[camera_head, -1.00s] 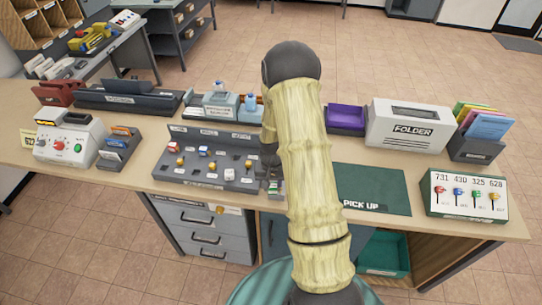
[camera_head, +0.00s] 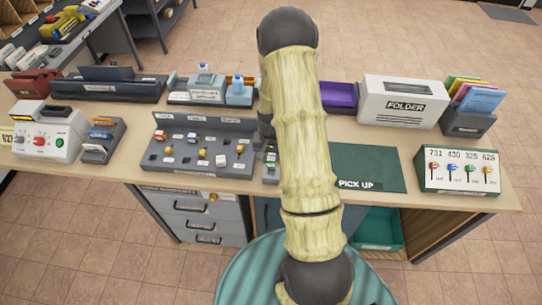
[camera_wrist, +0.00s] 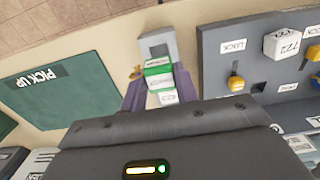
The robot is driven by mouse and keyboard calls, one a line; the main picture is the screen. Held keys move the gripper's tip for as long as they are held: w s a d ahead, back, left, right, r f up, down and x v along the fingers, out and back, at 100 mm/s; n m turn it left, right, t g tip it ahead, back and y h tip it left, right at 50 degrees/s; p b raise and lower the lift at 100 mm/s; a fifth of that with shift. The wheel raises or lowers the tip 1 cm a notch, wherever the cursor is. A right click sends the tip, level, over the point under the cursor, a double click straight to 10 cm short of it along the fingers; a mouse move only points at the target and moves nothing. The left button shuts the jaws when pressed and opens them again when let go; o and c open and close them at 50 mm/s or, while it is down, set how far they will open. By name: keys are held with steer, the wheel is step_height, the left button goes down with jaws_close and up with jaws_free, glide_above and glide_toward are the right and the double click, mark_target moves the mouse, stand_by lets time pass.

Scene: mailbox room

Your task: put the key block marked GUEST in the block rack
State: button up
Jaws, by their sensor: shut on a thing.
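In the wrist view my gripper (camera_wrist: 159,86) has its purple fingers closed on a small green and white block (camera_wrist: 158,69). The block's label is too small to read, so I cannot confirm GUEST. A small grey holder (camera_wrist: 157,43), possibly the block rack, is just beyond the fingertips. I cannot tell whether the block touches it or sits in it. In the head view my arm hides the gripper and block; part of a small grey holder (camera_head: 270,172) shows beside the arm.
A grey key panel (camera_head: 177,160) with coloured keys stands left of the arm. The green PICK UP mat (camera_head: 375,160) lies clear on the right. A key board (camera_head: 459,171) stands at the right edge.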

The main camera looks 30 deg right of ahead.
steer(key=shift+f+b, duration=0.4)
steer(key=shift+f, duration=0.6)
steer(key=shift+f, duration=0.15)
steer(key=shift+f+b, duration=0.65)
steer(key=shift+f, duration=0.1)
steer(key=shift+f, duration=0.1)
steer(key=shift+f+b, duration=0.25)
steer(key=shift+b, duration=0.05)
steer(key=o, duration=1)
